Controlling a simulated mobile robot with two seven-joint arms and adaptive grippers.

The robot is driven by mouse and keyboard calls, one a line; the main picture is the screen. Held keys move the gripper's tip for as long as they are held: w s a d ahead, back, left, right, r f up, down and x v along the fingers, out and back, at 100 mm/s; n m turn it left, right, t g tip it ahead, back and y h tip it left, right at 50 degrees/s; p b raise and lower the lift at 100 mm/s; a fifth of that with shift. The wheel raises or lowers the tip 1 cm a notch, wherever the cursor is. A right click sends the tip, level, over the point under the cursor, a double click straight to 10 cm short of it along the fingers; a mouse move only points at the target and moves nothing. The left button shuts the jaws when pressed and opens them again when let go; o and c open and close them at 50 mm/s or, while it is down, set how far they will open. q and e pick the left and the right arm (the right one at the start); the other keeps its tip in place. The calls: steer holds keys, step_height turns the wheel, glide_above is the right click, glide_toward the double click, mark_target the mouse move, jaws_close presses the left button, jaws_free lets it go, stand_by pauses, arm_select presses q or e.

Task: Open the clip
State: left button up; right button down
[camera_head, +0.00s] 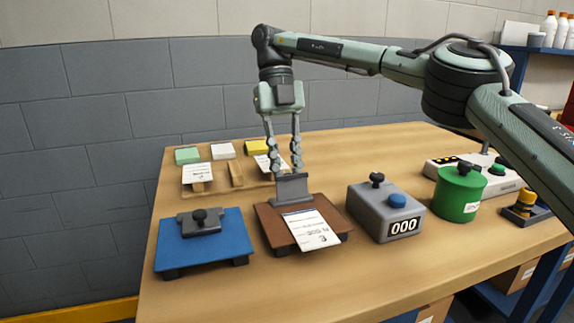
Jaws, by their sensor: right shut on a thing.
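A brown board (273,231) lies on the table with a grey clip (291,188) at its back edge. A white printed sheet (311,231) lies on the board and hangs over its front edge. My right gripper (287,173) points straight down, with its fingertips at the top of the grey clip, and is shut on it. The clip's plate stands up from the board. Whether its lower edge presses on the sheet is too small to tell. My left gripper is not in view.
A blue board (216,248) with a black-knobbed clamp (200,221) lies left. A grey counter box (386,213) and green canister (459,194) stand right. Behind are a wooden rack (236,176) with cards and a control panel (502,181). The front table strip is clear.

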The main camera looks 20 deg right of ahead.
steer(key=c, duration=1.4)
jaws_free()
